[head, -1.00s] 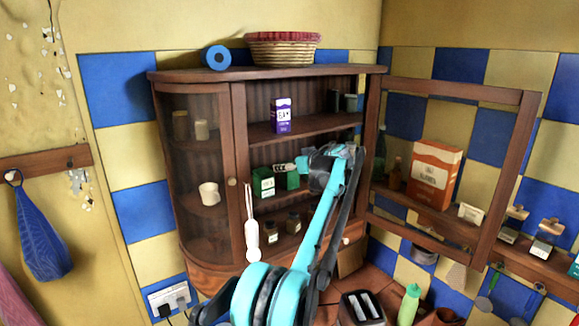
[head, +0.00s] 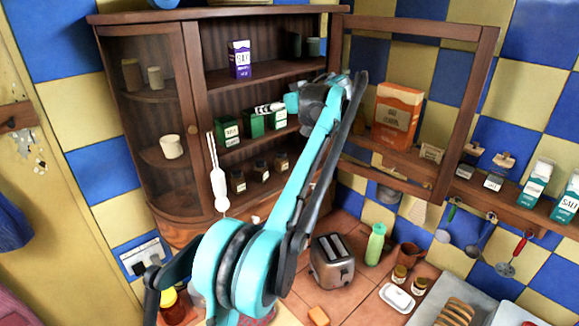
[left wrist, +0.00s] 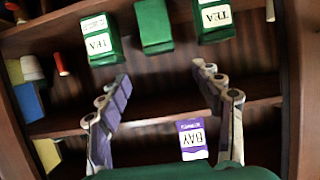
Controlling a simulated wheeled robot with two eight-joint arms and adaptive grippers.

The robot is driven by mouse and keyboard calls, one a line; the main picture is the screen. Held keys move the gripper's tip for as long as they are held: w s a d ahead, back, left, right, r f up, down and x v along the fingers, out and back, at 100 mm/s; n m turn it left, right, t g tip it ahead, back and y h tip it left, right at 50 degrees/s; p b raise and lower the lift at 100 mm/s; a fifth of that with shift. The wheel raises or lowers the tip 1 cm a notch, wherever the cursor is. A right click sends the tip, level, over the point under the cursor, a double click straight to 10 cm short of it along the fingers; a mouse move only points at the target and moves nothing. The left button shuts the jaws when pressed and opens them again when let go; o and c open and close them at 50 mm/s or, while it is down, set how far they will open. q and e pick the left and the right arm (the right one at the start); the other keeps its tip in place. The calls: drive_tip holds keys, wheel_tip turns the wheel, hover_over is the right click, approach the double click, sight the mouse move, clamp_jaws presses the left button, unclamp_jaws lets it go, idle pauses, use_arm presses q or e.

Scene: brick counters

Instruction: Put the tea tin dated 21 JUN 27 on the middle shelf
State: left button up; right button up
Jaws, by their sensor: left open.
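Three green tea tins stand on the middle shelf of the open wooden cabinet: left (head: 227,131), middle (head: 253,124) and right (head: 278,118). In the left wrist view two show TEA labels, one tin (left wrist: 100,42) and another tin (left wrist: 215,20); the tin between them (left wrist: 155,27) shows a plain green face. No date is readable. My left gripper (head: 268,108) is in front of the tins in the head view. In the left wrist view its fingers (left wrist: 165,100) are spread apart with nothing between the tips. A dark green surface crosses that view's bottom edge; I cannot tell what it is. My right gripper is not visible.
A purple BAY box (head: 240,60) stands on the upper shelf, and small dark jars (head: 260,171) on the bottom. The glazed door (head: 487,105) is swung open to the right. A toaster (head: 332,262) and green bottle (head: 375,244) stand on the counter below.

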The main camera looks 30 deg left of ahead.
use_arm(q)
drive_tip(key=shift+d, duration=0.1)
drive_tip(key=s+d+f+m+t+h, duration=0.3)
drive_tip(key=s+d+f+m+h, duration=1)
drive_tip(key=s+d+f, duration=1.7)
wheel_tip(320, 180, down, 3)
drive_tip(key=shift+s+d+f+m, duration=0.1)
drive_tip(key=shift+s+d+m, duration=0.2)
drive_tip(key=shift+s+m, duration=0.55)
